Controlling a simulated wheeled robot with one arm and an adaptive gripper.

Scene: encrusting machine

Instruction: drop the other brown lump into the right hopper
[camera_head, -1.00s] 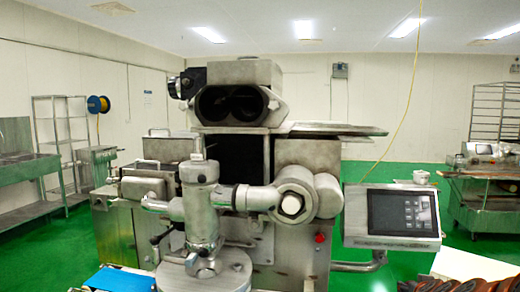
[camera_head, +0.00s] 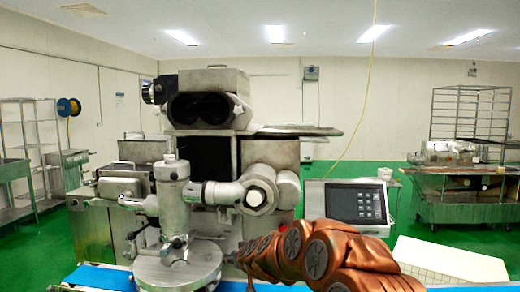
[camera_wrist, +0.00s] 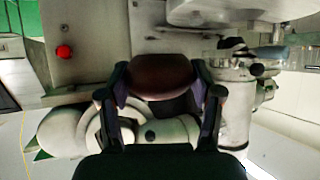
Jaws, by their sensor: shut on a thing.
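A brown lump (camera_wrist: 160,76) sits between the two dark fingers of my gripper (camera_wrist: 160,90) in the wrist view. The fingers are shut on its left and right sides. In the head view my copper-coloured arm reaches in from the lower right, and its end is low in front of the machine (camera_head: 210,80); the lump cannot be made out there. Near the machine's top are two dark round openings side by side, the right one (camera_head: 222,107) and the left one (camera_head: 186,108). I cannot see inside them. My gripper is well below them.
A steel cylinder with a horizontal pipe (camera_head: 225,193) stands in front of the machine, close to my arm. A control screen (camera_head: 357,204) is at right. A blue strip (camera_head: 100,278) runs along the bottom. A red button (camera_wrist: 64,52) shows in the wrist view.

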